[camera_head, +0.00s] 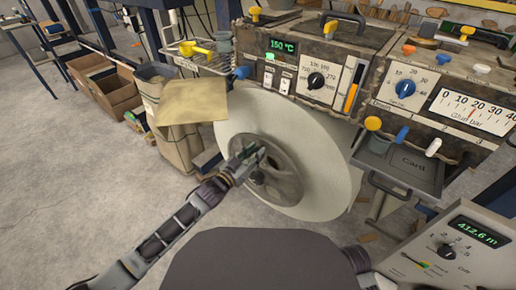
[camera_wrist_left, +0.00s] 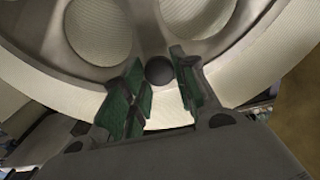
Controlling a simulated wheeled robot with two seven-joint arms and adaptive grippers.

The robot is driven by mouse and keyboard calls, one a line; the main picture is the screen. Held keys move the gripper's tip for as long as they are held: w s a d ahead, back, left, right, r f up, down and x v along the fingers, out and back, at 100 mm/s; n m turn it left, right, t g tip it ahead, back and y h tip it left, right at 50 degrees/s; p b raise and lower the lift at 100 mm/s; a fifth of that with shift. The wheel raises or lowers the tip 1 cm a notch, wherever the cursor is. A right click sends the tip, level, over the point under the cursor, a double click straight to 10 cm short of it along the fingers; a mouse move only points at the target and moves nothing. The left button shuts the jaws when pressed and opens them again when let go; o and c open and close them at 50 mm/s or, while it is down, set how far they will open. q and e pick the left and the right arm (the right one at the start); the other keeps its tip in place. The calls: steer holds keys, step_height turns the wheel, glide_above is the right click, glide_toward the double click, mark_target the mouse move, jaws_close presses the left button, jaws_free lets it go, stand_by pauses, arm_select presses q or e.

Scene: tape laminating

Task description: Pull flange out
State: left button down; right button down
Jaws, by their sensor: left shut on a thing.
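The flange (camera_head: 285,187) is a grey round disc with holes, on the face of the big white roll (camera_head: 325,180) under the machine. My left gripper (camera_head: 256,156) reaches its upper left part in the head view. In the left wrist view the flange (camera_wrist_left: 128,62) fills the top, and a dark round knob (camera_wrist_left: 159,70) sits between the green-padded fingertips of the left gripper (camera_wrist_left: 164,84). The left gripper is shut on this knob. I cannot tell any gap between flange and roll. My right gripper is not in view.
The machine's control panel (camera_head: 315,75) with knobs and displays stands above the roll. A paper-like sheet (camera_head: 191,102) lies over a bin at the left of the roll. A small drawer (camera_head: 405,170) sits at the right. Open floor (camera_head: 75,190) lies to the left.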

arm_select(q)
steer(key=shift+s+f, duration=0.1)
steer(key=shift+f, duration=0.05)
steer(key=c, duration=1.1)
jaws_free()
steer(key=shift+a, duration=0.1)
steer(key=shift+s, duration=0.15)
steer(key=v, duration=1.2)
